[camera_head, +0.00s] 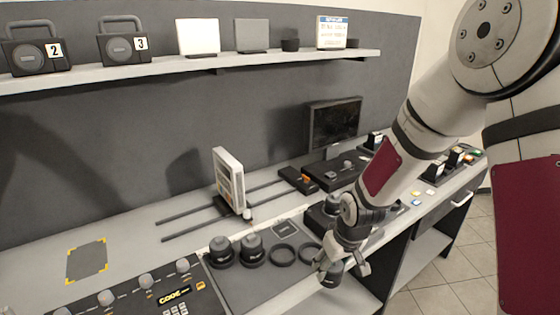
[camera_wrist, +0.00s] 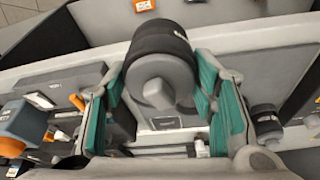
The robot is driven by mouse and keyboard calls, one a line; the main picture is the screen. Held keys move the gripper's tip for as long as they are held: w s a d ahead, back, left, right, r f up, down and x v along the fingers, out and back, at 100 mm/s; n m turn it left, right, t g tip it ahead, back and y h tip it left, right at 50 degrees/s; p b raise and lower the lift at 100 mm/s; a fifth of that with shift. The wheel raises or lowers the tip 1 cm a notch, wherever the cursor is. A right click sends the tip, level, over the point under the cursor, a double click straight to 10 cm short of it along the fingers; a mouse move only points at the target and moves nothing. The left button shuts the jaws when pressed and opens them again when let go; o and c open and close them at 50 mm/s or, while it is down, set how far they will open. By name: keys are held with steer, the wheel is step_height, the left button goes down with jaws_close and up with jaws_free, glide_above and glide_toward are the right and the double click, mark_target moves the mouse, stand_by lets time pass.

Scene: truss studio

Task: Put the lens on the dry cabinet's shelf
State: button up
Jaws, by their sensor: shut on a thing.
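The lens is a dark, ribbed cylinder with a grey end and a pale knob. In the wrist view the lens (camera_wrist: 155,45) sits between the green-padded fingers of my gripper (camera_wrist: 162,78). In the head view my gripper (camera_head: 345,266) is shut on the lens (camera_head: 331,276), near the bench's front edge. The fingers partly hide the lens there. I cannot clearly pick out the dry cabinet or its shelf in either view.
Two similar dark lenses (camera_head: 252,248) stand on a grey mat (camera_head: 250,285), beside two dark rings (camera_head: 282,254). A control panel (camera_head: 165,295) with knobs is at front left. A white upright panel (camera_head: 229,178) stands on rails behind. A wall shelf (camera_head: 190,65) holds speakers.

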steer(key=w+d+m+h, duration=0.1)
steer(key=w+d+m, duration=0.3)
steer(key=w+d, duration=0.1)
steer(key=shift+w+d+r, duration=0.25)
steer(key=shift+d+r, duration=0.2)
steer(key=shift+r, duration=0.1)
